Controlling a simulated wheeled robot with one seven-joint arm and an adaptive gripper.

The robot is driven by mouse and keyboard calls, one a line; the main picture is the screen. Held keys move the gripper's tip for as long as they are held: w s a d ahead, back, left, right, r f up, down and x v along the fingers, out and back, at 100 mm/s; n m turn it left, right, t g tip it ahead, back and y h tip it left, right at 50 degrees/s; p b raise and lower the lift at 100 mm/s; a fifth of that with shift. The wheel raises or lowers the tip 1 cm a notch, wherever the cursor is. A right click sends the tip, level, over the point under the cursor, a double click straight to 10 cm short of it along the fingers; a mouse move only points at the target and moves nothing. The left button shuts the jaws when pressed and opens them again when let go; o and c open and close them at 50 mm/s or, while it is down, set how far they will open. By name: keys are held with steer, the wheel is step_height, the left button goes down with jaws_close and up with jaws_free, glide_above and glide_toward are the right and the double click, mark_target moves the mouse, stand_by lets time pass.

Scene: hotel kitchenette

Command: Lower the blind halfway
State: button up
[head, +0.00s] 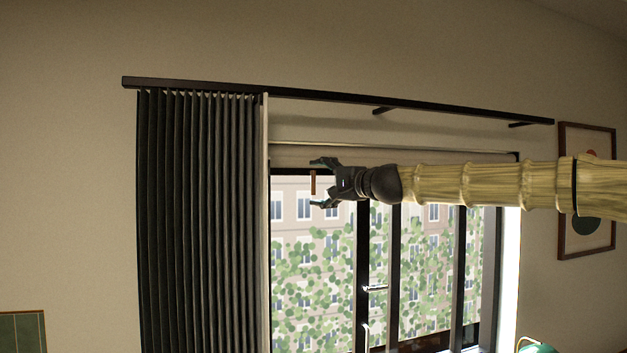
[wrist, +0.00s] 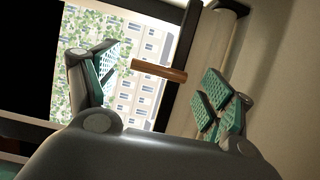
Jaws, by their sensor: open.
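The blind is gathered up at the top of the window as a pale beige band (head: 295,156); in the wrist view a pale strip (wrist: 200,75) beside the glass looks like the same band. A short brown wooden pull (head: 313,184) hangs at its lower edge, over the upper left of the glass. My gripper (head: 321,183) is open, its fingers above and below the level of the pull in the head view. In the wrist view the pull (wrist: 159,71) shows between the two green-padded fingers (wrist: 160,88), apart from both pads. Its exact depth between them is hard to tell.
A dark pleated curtain (head: 195,220) is bunched left of the window under a black rail (head: 340,97). The window (head: 320,270) has dark frames and a metal handle (head: 376,288). A framed picture (head: 587,190) hangs on the right wall.

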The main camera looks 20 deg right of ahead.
mark_target(315, 183)
steer(key=shift+p+x, duration=0.55)
steer(key=shift+x, duration=0.95)
steer(key=shift+w+f, duration=0.1)
steer(key=shift+w, duration=0.05)
steer(key=c, duration=1.5)
steer(key=shift+o, duration=0.2)
step_height(315, 183, down, 35)
steer(key=b, duration=2.9)
steer(key=o, duration=1.5)
steer(key=shift+c, duration=0.2)
